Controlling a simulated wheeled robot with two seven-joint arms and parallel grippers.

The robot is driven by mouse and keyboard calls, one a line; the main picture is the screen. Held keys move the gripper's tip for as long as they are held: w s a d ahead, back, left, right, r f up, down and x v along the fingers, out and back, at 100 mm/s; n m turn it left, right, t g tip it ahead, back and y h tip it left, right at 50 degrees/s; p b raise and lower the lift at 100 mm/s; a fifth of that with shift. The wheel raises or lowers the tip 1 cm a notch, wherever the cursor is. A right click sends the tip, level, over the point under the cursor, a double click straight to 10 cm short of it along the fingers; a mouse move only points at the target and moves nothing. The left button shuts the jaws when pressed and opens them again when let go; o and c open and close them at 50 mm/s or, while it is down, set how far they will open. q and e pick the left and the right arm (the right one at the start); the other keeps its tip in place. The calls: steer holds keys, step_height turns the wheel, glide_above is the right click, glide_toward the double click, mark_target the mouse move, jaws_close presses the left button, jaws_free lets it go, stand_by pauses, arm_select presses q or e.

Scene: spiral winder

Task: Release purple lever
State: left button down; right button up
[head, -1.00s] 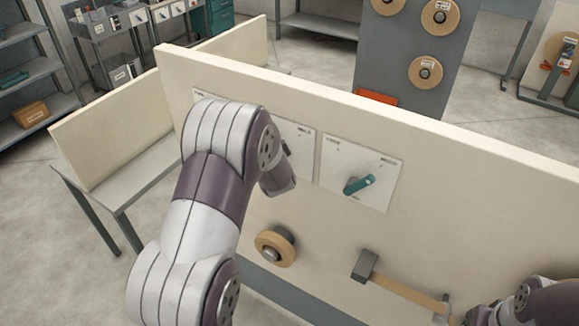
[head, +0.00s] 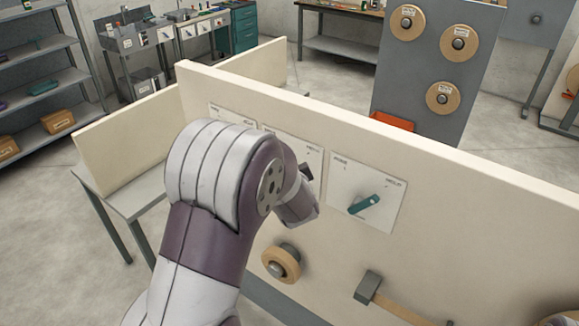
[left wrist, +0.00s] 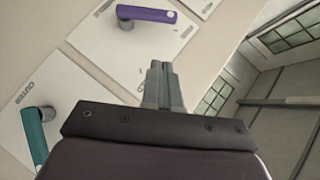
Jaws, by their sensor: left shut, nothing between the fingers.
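The purple lever (left wrist: 147,13) shows at the top of the left wrist view, on a white plate fixed to the cream panel. It lies nearly sideways, with its grey pivot at its left end. My left gripper (left wrist: 158,68) is shut and empty, its fingertips below the lever in the picture and apart from it. In the head view, my left arm hides the purple lever and most of the gripper. A teal lever (head: 364,205) sits tilted on its own plate to the right; it also shows in the left wrist view (left wrist: 36,138). My right gripper is out of view.
The cream panel (head: 480,215) stands upright before me. A wooden-rimmed wheel (head: 281,263) and a hammer-like piece (head: 368,287) are low on it. Behind stands a grey board (head: 420,95) with several round discs. The panel around the teal lever's plate is clear.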

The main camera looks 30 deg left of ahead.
arm_select(q)
steer(key=s+d+f+n+g+h+b, duration=0.4)
steer(key=s+d+f+h, duration=0.3)
steer(key=d+f, duration=0.4)
steer(key=s+d+f+n+g+b, duration=0.1)
steer(key=s+d+f+g+b, duration=0.1)
steer(key=s, duration=0.4)
steer(key=s+d+f+n+g+h+b, duration=0.1)
steer(key=s+d+f+g+b, duration=0.1)
steer(key=s+f, duration=0.5)
steer(key=g+b, duration=0.1)
steer(key=b, duration=0.1)
steer(key=shift+d+g+b, duration=0.35)
steer(key=shift+g+b, duration=0.05)
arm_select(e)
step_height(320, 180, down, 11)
